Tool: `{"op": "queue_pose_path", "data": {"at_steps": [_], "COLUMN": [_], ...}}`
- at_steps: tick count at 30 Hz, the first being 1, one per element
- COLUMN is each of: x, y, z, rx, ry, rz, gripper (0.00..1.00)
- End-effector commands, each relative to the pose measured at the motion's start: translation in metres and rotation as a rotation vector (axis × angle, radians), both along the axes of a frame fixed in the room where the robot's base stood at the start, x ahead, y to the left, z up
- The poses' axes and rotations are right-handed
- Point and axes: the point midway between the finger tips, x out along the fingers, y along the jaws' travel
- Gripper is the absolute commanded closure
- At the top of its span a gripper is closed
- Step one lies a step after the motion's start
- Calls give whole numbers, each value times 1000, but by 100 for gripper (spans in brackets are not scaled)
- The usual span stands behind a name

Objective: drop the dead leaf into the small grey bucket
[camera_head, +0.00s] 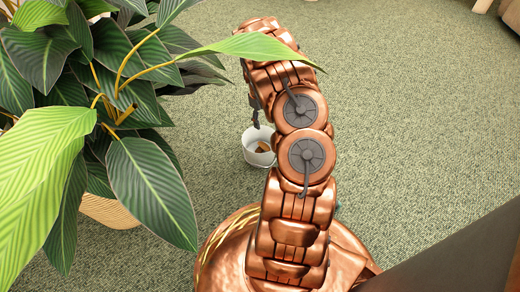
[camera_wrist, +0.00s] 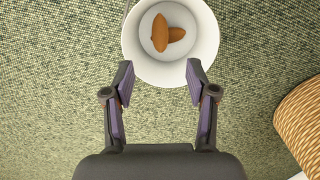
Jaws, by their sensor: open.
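A small pale bucket (camera_head: 256,159) stands upright on the carpet, partly behind my arm in the head view. In the wrist view the bucket (camera_wrist: 166,73) is at the top centre, cut off by the frame edge. Two brown leaf-like pieces lie inside it, one (camera_wrist: 160,33) crossing over the other (camera_wrist: 177,34); brown also shows inside it in the head view. I cannot tell which one is the task's leaf. My gripper (camera_wrist: 160,78) is open, with nothing between its fingers, and its tips overlap the bucket's near rim in the wrist view. Its height above the bucket is unclear.
A large leafy plant (camera_head: 150,190) fills the left of the head view, one long leaf (camera_head: 258,46) reaching across my arm. Its woven pot (camera_head: 108,211) also shows at the wrist view's right edge (camera_wrist: 303,125). Green carpet (camera_head: 430,130) is clear on the right.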

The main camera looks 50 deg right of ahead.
Motion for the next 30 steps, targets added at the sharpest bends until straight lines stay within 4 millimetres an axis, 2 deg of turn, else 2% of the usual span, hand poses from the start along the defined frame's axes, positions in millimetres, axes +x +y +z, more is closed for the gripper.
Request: {"op": "queue_pose_path", "data": {"at_steps": [3,9,27,30], "x": [5,7,7,7], "y": [0,0,0,2], "z": [21,40,44,52], "rx": [-3,-1,-1,-3], "ry": [-4,-1,0,1], "rz": [1,1,1,-1], "gripper": [43,43,43,43]}}
